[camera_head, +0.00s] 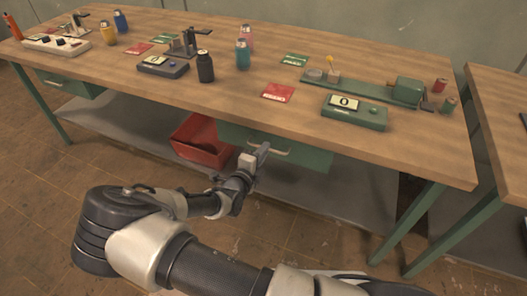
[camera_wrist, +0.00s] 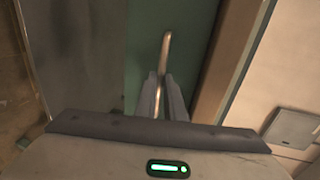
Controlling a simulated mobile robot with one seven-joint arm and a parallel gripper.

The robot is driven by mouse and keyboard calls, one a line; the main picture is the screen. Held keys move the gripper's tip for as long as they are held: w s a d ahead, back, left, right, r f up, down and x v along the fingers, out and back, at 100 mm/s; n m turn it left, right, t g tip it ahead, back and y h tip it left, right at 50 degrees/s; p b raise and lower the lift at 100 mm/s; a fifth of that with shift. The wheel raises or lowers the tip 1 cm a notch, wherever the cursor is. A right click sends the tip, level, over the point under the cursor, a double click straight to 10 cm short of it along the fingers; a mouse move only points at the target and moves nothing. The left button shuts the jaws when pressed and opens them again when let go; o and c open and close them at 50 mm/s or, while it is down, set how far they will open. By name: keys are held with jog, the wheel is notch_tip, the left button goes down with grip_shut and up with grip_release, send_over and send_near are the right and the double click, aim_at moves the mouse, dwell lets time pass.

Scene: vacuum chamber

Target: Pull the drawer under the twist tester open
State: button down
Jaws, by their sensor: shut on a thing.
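The green drawer (camera_head: 310,158) hangs under the tabletop, below the twist tester (camera_head: 365,90), a long green bench device with a grey-green block at its right end. A pale bar handle (camera_head: 280,151) is on the drawer front. My gripper (camera_head: 262,151) is at the left part of this handle. In the wrist view my two fingers (camera_wrist: 163,98) are closed on the metal handle (camera_wrist: 166,48), whose far end sticks out beyond them. The green drawer front (camera_wrist: 190,50) lies behind it. My arm hides part of the drawer's left side, and I cannot tell whether it is slightly open.
A red bin (camera_head: 203,142) stands on the grey lower shelf (camera_head: 140,135), left of the drawer. The wooden tabletop (camera_head: 235,95) overhangs the drawer and holds several bottles, cards and devices. A green table leg (camera_head: 425,215) stands at right. The floor in front is free.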

jog(key=shift+s, duration=0.1)
jog(key=f+p+v, duration=0.2)
jog(key=p+v, duration=0.1)
jog(key=v, duration=0.8)
jog(key=s+f+p+v, duration=0.1)
jog(key=f+p+v, duration=0.2)
jog(key=v, duration=0.9)
jog(key=shift+s+a, duration=0.15)
jog(key=shift+s, duration=0.1)
jog(key=shift+r, duration=0.1)
jog(key=c, duration=1.8)
grip_release()
jog(key=shift+c, duration=0.2)
jog(key=p+v, duration=0.1)
jog(key=v, duration=1.6)
jog(key=shift+s, duration=0.2)
